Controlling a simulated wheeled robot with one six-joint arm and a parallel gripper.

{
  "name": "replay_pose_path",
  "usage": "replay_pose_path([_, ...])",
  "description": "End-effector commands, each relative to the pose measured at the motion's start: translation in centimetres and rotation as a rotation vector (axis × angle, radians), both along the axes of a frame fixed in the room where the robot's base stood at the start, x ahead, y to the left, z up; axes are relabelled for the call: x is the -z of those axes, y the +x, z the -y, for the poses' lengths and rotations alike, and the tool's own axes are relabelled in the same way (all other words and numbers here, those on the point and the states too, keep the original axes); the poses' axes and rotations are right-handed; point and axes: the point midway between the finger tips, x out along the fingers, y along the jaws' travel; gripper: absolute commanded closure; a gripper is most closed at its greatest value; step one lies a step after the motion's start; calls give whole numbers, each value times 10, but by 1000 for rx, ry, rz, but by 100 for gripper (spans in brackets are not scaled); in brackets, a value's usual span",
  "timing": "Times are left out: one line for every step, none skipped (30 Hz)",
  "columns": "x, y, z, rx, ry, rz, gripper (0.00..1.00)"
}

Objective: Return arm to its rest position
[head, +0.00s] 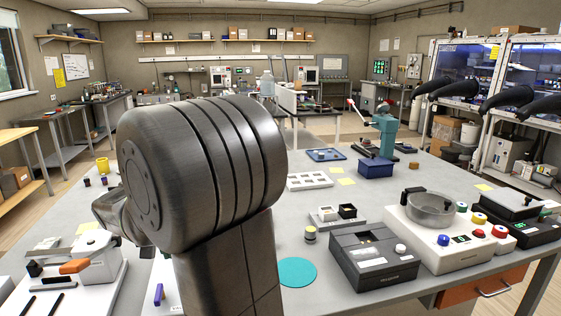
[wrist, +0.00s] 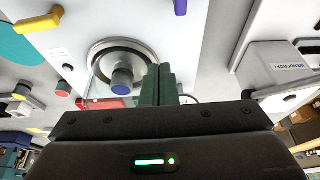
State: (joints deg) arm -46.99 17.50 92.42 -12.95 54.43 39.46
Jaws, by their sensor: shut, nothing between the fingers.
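My gripper (wrist: 158,84) shows in the wrist view with its two dark green fingers together and nothing between them. It is over a white panel (wrist: 196,30) with a round metal ring (wrist: 97,58) and a blue knob (wrist: 122,77) just left of the fingers. I cannot tell whether the fingers touch anything. In the head view my large grey arm link fills the left middle and hides the bench behind it. The gripper's fingers cannot be made out there.
The grey bench holds a black box device (head: 374,262), a white machine with a metal bowl (head: 440,235), a blue box (head: 375,168) and a teal disc (head: 297,272). A white device with an orange part (head: 74,267) stands at left.

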Motion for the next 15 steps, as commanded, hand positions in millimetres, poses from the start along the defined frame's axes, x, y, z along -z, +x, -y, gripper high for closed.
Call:
replay_pose_path([-8,-3,0,-1,3,2,100])
replay_pose_path([-12,-4,0,-1,3,2,100])
replay_pose_path([-16,-5,1,0,1,1,100])
replay_pose_path([-19,-6,1,0,1,1,100])
replay_pose_path([-21,-7,1,0,1,1,100])
replay_pose_path([-24,-8,2,0,0,0,100])
replay_pose_path([-26,-9,2,1,0,0,100])
replay_pose_path([-27,-9,2,1,0,0,100])
replay_pose_path([-29,-10,2,1,0,0,100])
replay_pose_path([-29,-10,2,1,0,0,100])
replay_pose_path([-30,-10,2,1,0,-1,100])
replay_pose_path([-30,-10,2,1,0,-1,100])
replay_pose_path([-30,-10,2,1,-1,-1,100])
replay_pose_path([-30,-10,2,1,-1,-1,100])
replay_pose_path([-30,-10,2,1,-1,-1,100])
